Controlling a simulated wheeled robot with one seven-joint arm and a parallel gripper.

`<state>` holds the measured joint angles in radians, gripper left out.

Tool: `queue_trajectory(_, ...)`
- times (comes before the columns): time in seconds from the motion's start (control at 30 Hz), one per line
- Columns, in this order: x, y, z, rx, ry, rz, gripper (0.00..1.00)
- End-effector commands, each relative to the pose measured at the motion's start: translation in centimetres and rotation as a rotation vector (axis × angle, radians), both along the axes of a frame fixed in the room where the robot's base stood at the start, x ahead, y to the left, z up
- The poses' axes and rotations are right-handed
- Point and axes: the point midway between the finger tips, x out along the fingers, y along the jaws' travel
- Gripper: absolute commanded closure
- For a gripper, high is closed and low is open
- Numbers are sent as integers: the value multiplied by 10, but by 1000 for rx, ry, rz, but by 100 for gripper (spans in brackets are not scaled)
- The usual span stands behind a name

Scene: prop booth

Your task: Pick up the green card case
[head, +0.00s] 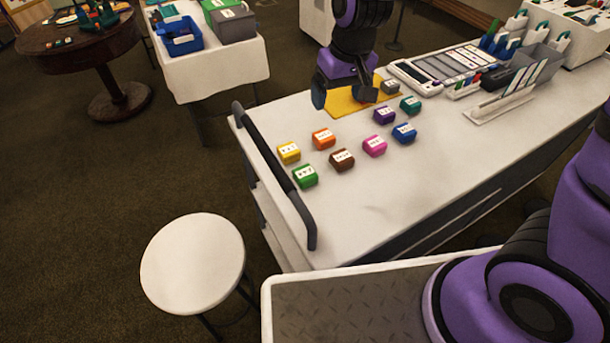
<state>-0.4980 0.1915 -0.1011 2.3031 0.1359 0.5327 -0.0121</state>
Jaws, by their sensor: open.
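The green card case (305,176) sits on the white cart top, at the near-left corner of a group of small coloured cases, beside the dark push handle. It has a white label with dark marks. My gripper (342,97) is open and points down over the yellow mat, farther back and to the right of the green case, well apart from it. Nothing shows between its fingers.
Around the green case are yellow (289,152), brown (342,160), orange (323,138), pink (374,146), blue (404,133), purple (384,114) and teal (410,104) cases. The cart's near right is clear. A stool (193,262) stands front left.

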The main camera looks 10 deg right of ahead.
Motion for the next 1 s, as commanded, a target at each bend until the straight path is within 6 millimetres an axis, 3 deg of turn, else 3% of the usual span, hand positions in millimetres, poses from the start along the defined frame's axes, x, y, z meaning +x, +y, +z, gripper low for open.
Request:
queue_trajectory(0.4,5,57,-104,-74,73,85,15)
queue_trajectory(0.6,2,68,-129,-95,84,104,15)
queue_trajectory(0.77,2,69,-142,-98,87,106,15)
queue_trajectory(1.0,2,68,-175,-99,87,105,15)
